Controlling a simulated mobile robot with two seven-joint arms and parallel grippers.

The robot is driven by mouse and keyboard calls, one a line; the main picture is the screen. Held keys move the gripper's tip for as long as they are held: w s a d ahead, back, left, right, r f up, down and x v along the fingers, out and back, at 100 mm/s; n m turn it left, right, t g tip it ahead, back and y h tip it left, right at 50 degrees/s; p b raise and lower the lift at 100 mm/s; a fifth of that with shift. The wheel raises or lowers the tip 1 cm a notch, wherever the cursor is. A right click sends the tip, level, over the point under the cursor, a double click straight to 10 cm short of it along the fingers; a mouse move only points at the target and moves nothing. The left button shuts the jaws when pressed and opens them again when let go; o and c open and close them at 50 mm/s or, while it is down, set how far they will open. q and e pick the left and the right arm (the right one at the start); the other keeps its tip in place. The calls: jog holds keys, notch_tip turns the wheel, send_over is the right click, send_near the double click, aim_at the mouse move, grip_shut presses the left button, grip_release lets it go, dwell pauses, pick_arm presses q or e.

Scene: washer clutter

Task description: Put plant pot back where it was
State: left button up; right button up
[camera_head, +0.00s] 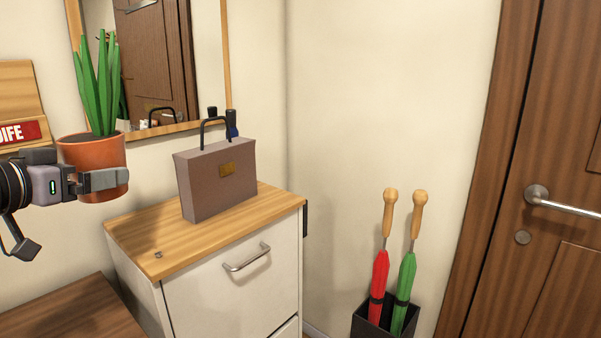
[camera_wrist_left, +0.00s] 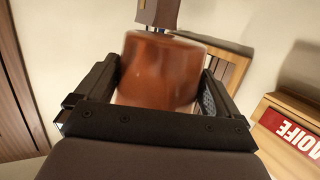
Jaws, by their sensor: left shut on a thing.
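The plant pot (camera_head: 92,158) is a terracotta pot with tall green leaves. It is upright in the air at the left of the head view, left of the cabinet top and above it. My left gripper (camera_head: 122,180) is shut on the pot. In the left wrist view the pot (camera_wrist_left: 160,75) sits between the two fingers of the gripper (camera_wrist_left: 160,90). The leaves are out of sight there. My right gripper is in neither view.
A white cabinet with a wooden top (camera_head: 150,240) stands below. A brown briefcase (camera_head: 217,180) with a black handle stands on it. A mirror (camera_head: 150,60) hangs behind. Red and green umbrellas (camera_head: 379,275) stand in a black holder. The cabinet top's left front is mostly bare.

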pick_arm(q)
jog(key=d+f+p, duration=0.1)
jog(key=d+f, duration=0.4)
jog(key=f, duration=0.4)
jog(key=s+d+f+n+y+p, duration=0.1)
jog(key=s+d+f+y+p, duration=0.1)
jog(key=s+f, duration=0.3)
jog(key=s+d+f+n+y+p, duration=0.2)
jog(key=s+d+f, duration=0.3)
jog(key=s, duration=0.4)
jog(key=shift+d+f+t+y, duration=0.2)
jog(key=shift+f+t+y, duration=0.1)
jog(key=shift+f+t, duration=0.1)
